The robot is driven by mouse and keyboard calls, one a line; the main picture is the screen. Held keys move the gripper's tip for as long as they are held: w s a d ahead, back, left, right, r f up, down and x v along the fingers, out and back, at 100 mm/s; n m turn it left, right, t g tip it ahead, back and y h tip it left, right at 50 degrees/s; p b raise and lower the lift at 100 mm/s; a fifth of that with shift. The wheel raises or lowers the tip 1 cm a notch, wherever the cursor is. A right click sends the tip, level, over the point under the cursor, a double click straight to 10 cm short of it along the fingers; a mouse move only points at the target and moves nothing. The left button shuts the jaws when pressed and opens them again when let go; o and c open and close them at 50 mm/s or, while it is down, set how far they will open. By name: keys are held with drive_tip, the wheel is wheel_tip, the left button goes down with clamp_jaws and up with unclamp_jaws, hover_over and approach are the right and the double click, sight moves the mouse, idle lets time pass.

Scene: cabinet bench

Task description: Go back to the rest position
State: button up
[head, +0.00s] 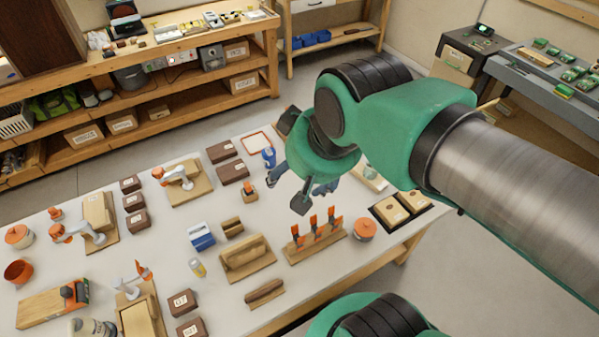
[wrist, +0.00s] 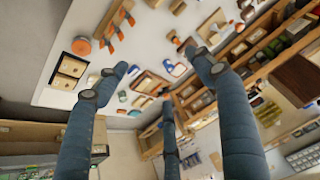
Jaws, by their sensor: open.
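My gripper (head: 298,190) hangs above the far right part of the white-topped bench (head: 220,290) in the head view. In the wrist view, my gripper (wrist: 158,75) shows blue-grey fingers spread wide apart with nothing between them. My green and metal arm reaches in from the right and hides part of the bench's right side. The gripper's height above the bench is hard to judge.
Near the gripper stand a wooden rack with orange-handled tools (head: 318,240), a round orange-lidded container (head: 365,230) and a blue item (head: 269,156). Brown boxes and wooden blocks cover much of the bench. Loaded shelves (head: 150,95) stand behind, with open floor between.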

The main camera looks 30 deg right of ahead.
drive_tip(key=shift+s+n, duration=0.4)
drive_tip(key=shift+s, duration=0.2)
